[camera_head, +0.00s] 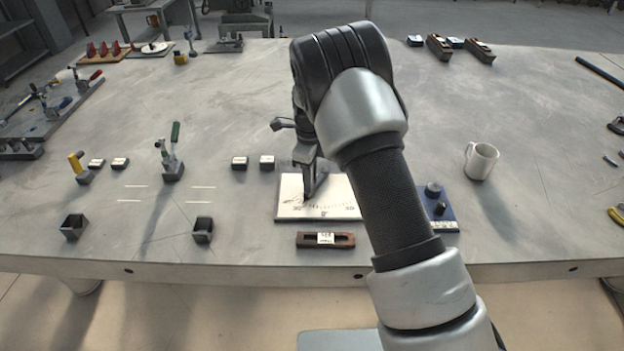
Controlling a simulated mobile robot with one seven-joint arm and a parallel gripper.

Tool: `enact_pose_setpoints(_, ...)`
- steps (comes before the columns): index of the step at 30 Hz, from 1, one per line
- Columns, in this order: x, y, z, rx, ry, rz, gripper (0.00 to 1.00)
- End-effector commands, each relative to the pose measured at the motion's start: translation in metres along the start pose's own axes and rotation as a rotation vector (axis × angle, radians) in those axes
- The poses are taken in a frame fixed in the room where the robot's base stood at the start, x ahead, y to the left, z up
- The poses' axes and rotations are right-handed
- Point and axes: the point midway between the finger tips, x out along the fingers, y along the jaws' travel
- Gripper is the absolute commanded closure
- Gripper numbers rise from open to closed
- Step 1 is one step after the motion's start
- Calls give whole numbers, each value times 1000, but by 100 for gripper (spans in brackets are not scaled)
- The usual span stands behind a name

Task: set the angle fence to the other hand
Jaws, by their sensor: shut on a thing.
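A white plate (290,205) with a printed angle scale lies near the front middle of the table. A dark, narrow piece (314,187), which looks like the angle fence, stands over the plate and slants across its left half. My gripper (306,168) is above the plate's back left part, shut on the top of this dark piece. The fingertips are small and dark against it, so the exact grip is unclear. My arm hides the right part of the plate and some of the scale.
A blue base with black knobs (440,212) and a white mug (481,160) stand to the right. Small labelled blocks (240,163) and a green-handled clamp (173,157) are to the left.

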Motion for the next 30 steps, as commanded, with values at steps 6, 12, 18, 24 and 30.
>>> enact_pose_setpoints(6,0,0,1,3,-1,-1,100)
enact_pose_setpoints(12,0,0,1,3,-1,-1,80)
enact_pose_setpoints(18,0,0,1,3,-1,0,64)
enact_pose_setpoints(24,-1,0,1,3,-1,-1,64)
enact_pose_setpoints(30,-24,-1,1,2,-2,-3,64)
